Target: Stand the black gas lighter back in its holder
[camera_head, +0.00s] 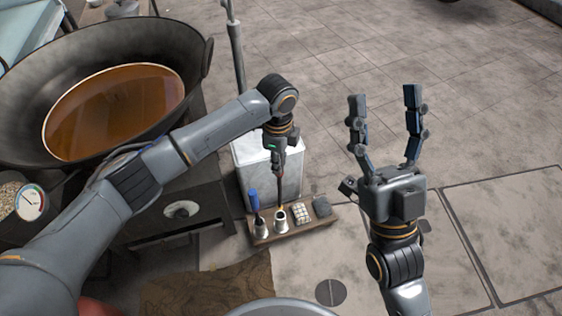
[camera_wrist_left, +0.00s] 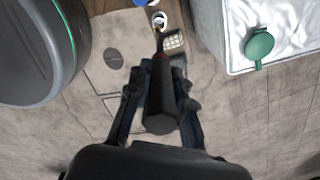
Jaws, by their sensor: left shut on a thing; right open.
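The black gas lighter (camera_wrist_left: 161,98) is held upright between the fingers of my left gripper (camera_wrist_left: 158,112), its thin rod pointing down. In the head view, my left gripper (camera_head: 280,160) is above a small wooden stand, and the lighter's rod (camera_head: 280,188) reaches down to the mouth of a metal cup holder (camera_head: 281,224). The holder's ring-like rim also shows in the left wrist view (camera_wrist_left: 160,18). I cannot tell whether the tip is inside the rim or just above it. My right gripper (camera_head: 384,100) is open, empty and pointing up, away from the stand.
The wooden stand (camera_head: 290,236) also carries a blue-handled tool (camera_head: 254,200) in a cup, a white gridded block (camera_head: 300,213) and a dark grey block (camera_head: 322,206). A white box (camera_head: 285,165) stands right behind. A large pan (camera_head: 40,110) of brown liquid is at left.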

